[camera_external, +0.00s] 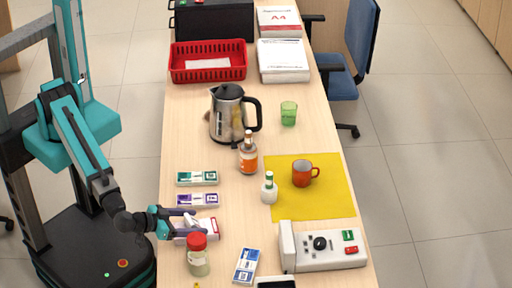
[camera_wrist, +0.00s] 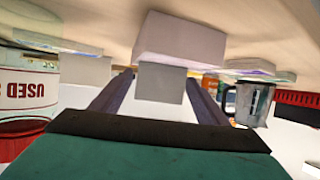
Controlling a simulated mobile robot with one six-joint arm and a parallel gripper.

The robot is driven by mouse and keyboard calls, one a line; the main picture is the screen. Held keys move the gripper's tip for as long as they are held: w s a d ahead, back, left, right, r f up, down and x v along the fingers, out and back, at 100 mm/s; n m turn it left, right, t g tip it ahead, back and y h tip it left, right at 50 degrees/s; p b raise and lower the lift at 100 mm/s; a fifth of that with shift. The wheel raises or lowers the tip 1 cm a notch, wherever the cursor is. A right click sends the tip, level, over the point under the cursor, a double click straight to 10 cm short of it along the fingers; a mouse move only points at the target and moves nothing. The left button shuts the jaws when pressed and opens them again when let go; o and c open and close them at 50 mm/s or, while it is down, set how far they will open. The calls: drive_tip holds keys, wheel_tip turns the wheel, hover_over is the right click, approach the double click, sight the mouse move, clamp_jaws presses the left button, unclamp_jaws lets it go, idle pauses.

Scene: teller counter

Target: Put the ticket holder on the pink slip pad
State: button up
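My gripper (camera_external: 187,216) is low over the near left part of the counter. In the wrist view its two dark fingers lie along both sides of a grey-white block, the ticket holder (camera_wrist: 161,83), with no clear gap. The ticket holder shows as a small white shape (camera_external: 190,223) in the external view, partly covered by the fingers.
A red-lidded jar (camera_external: 198,258) stands close in front of the gripper. Purple (camera_external: 197,200) and green (camera_external: 197,178) slip pads lie behind, a blue one (camera_external: 246,266) to the right.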

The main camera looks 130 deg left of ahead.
drive_tip(key=shift+r+p, duration=0.2)
drive_tip(key=shift+p, duration=0.1)
drive_tip(key=b+v, duration=0.3)
drive_tip(key=v, duration=0.9)
drive_tip(key=shift+s, duration=0.1)
idle(0.9)
drive_tip(key=s+d+f+m+g+p, duration=0.2)
drive_tip(key=s+d+f+m, duration=0.3)
drive_tip(key=s+f+m, duration=0.15)
drive_tip(key=s+a+f+m+g+h, duration=0.25)
drive_tip(key=s+a+f, duration=0.2)
drive_tip(key=f, duration=0.55)
drive_tip(key=s+a+f+m+g+h, duration=0.25)
drive_tip(key=s+a+f, duration=0.2)
drive_tip(key=f, duration=0.45)
drive_tip(key=s+d+f+m+g+h+b, duration=0.1)
drive_tip(key=s+f+h, duration=0.6)
drive_tip(key=s+f, duration=0.8)
drive_tip(key=s+m+g+b, duration=0.1)
drive_tip(key=g, duration=0.1)
drive_tip(key=shift+s+d+f+g+h, duration=0.15)
drive_tip(key=shift+s+d+g+h, duration=0.1)
drive_tip(key=shift+d+g+h, duration=0.1)
